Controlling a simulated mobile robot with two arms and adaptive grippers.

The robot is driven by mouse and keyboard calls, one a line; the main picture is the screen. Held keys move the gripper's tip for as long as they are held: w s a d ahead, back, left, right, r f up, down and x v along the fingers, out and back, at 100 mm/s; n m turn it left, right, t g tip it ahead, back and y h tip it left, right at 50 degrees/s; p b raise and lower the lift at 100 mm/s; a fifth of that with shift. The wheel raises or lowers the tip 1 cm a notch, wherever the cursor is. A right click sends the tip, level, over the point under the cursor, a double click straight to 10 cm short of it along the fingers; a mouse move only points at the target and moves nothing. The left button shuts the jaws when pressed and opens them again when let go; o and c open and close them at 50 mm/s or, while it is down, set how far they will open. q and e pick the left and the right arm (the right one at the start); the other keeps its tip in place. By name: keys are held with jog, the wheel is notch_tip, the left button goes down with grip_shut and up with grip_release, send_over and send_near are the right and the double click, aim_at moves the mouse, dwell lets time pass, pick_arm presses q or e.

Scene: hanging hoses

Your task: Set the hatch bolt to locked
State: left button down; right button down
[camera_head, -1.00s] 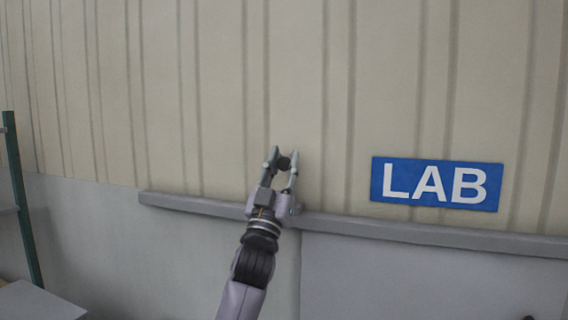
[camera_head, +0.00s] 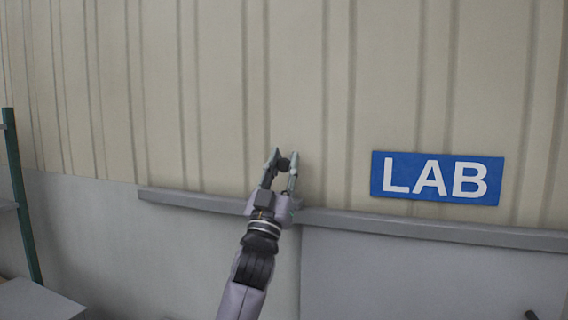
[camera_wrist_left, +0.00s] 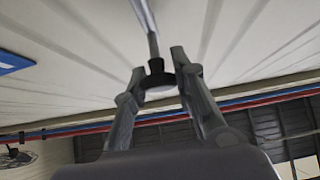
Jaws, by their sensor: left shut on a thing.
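My left gripper (camera_head: 283,156) reaches up in front of the wall, its fingers around a dark round knob (camera_head: 284,164). In the left wrist view, the fingers of my left gripper (camera_wrist_left: 162,72) are on either side of a black knob (camera_wrist_left: 157,78) on the end of a slim grey metal rod (camera_wrist_left: 148,28). The rod comes in from the top of that view. I cannot tell whether this rod is the hatch bolt's handle, and no hatch outline or lock mark is clear. My right gripper is not in view.
A beige ribbed wall (camera_head: 400,80) fills the back, with a grey rail (camera_head: 400,228) along it below the knob. A blue LAB sign (camera_head: 437,179) is on the wall to the right. A green post (camera_head: 20,195) and a grey box (camera_head: 38,303) stand at the left.

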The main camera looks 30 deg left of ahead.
pick_arm(q)
notch_tip(320, 180, down, 6)
jog(key=b, duration=0.3)
jog(key=shift+h+b, duration=0.3)
jog(key=shift+b, duration=0.05)
jog(key=shift+w+f, duration=0.1)
jog(key=c, duration=1.8)
grip_release()
jog(key=o, duration=0.5)
